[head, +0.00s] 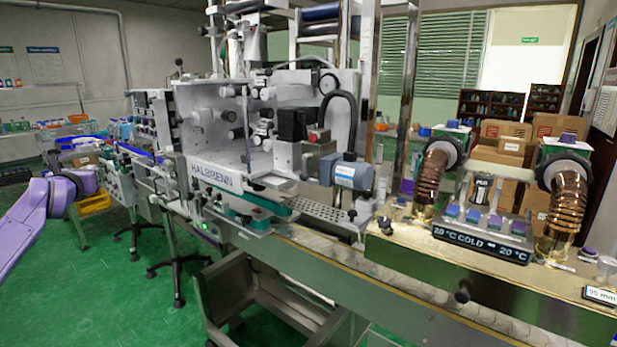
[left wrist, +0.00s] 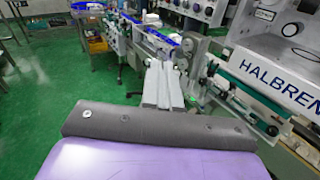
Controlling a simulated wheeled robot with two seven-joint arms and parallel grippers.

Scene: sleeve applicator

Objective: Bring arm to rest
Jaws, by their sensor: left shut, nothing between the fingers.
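My left gripper (left wrist: 160,72) shows in the left wrist view as two pale grey fingers lying together, with nothing between them. It points away over the green floor, to the left of the white sleeve applicator marked HALBRENN (left wrist: 275,72), and looks apart from it. In the head view my purple left arm comes in at the left edge, clear of the sleeve applicator (head: 205,140); the gripper cannot be made out there. My right arm and gripper are in neither view.
A conveyor (head: 400,277) runs along the machine's front to the right. A cold block (head: 483,244) stands there between two coiled brown tubes (head: 428,175). A yellow bin (head: 94,203) is at the left. Green floor (head: 110,290) is open at front left.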

